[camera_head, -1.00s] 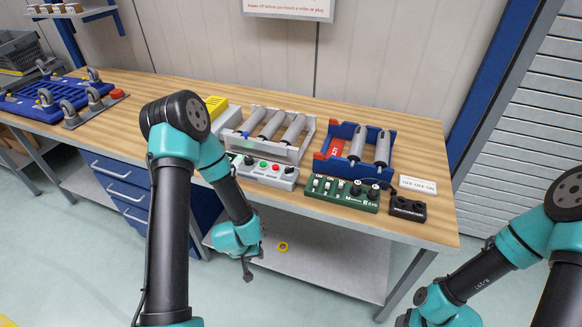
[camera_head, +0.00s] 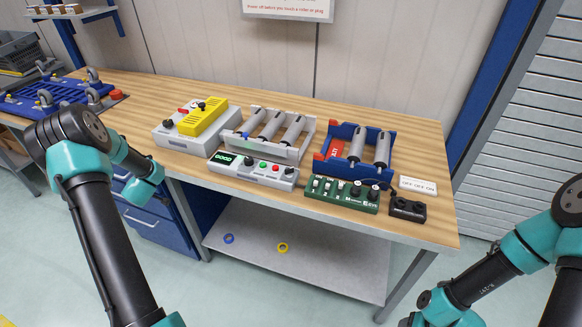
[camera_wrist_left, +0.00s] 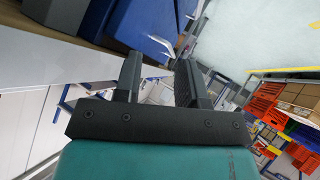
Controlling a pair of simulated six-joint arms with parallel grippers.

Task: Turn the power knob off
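The power knob is not labelled legibly, and several knobs show. A grey control box (camera_head: 253,172) at the bench's front edge has a display, a dark knob (camera_head: 248,160), coloured buttons and another dark knob (camera_head: 289,170). A pale box (camera_head: 190,138) to its left carries a yellow unit (camera_head: 204,116) and a dark knob (camera_head: 168,124). A green panel (camera_head: 342,194) on the right has switches and two dark knobs (camera_head: 356,188). My left gripper (camera_wrist_left: 158,78) is open and empty in the left wrist view, away from the knobs; the head view hides its fingers. My right gripper is out of view.
Behind the panels stand a grey roller rack (camera_head: 270,130) and a blue-red roller rack (camera_head: 355,150). A small black box (camera_head: 407,208) and a white label (camera_head: 418,185) lie at right. A blue tray (camera_head: 50,98) is at far left. Bare bench (camera_head: 135,105) lies between.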

